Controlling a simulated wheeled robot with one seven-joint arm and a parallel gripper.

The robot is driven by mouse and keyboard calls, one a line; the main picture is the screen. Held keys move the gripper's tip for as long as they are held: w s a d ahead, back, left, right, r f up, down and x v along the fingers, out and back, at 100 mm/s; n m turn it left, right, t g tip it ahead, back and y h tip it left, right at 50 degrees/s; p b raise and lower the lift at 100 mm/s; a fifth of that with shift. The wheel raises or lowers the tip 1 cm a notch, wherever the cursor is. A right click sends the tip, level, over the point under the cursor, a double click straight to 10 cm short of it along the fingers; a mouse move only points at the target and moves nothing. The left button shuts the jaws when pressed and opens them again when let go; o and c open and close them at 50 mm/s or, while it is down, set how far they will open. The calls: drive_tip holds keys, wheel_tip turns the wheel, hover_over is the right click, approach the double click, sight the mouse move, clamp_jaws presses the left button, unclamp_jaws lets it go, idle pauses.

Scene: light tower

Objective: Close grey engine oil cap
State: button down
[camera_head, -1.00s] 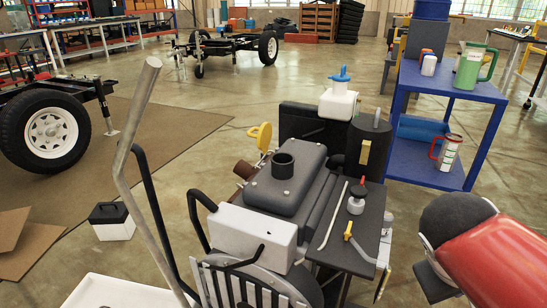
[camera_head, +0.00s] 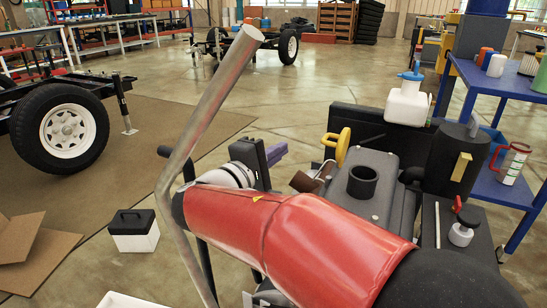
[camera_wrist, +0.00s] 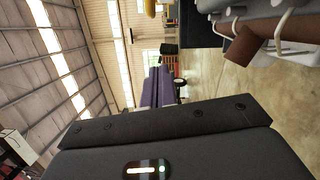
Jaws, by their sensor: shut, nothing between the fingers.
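The engine has a grey top cover (camera_head: 340,207) with a dark, round, open-topped filler neck (camera_head: 363,182) standing on it. I cannot pick out a separate grey oil cap with certainty. A yellow looped handle (camera_head: 341,143) stands behind and left of the neck. My gripper (camera_head: 280,151) is left of the yellow handle and apart from the engine, its purple fingers shut and empty. The fingers also show in the wrist view (camera_wrist: 160,86), pointing across the open hall. A brown pipe (camera_head: 306,181) is on the engine's left side, and it shows in the wrist view (camera_wrist: 255,45).
A slanted metal pole (camera_head: 195,130) rises close to my arm on the left. A blue shelf (camera_head: 503,80) stands beyond.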

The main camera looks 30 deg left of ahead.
sight(333, 143)
drive_tip(key=w+d, duration=0.4)
drive_tip(key=w, duration=0.1)
drive_tip(key=shift+w+d+r, duration=0.3)
drive_tip(key=shift+w+r, duration=0.05)
drive_tip(key=shift+r, duration=0.1)
drive_tip(key=shift+d+r+m+b, duration=0.1)
drive_tip(key=shift+r+m+b, duration=0.05)
drive_tip(key=shift+m+b, duration=0.2)
